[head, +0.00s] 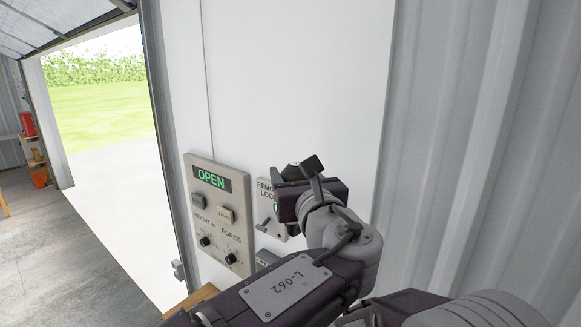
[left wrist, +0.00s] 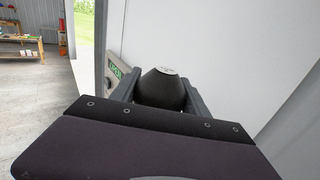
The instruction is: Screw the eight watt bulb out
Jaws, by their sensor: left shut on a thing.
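My left gripper (head: 300,172) is in front of the white wall, just right of the control panel in the head view. In the left wrist view its two fingers are on either side of a dark, tapered, rounded thing (left wrist: 162,89) with a pale top, and it is shut on this thing. I cannot tell from these frames whether the dark thing is the eight watt bulb or its housing. No bulb shows clearly in the head view, where the gripper and wrist cover that part of the wall. My right gripper is not in view.
A beige control panel (head: 219,181) with a green OPEN display is on the wall, close to the gripper. A REMOTE LOCK plate (head: 266,212) with a lever is partly behind my wrist. The open doorway (head: 110,170) is left; a workbench (left wrist: 25,47) stands far off.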

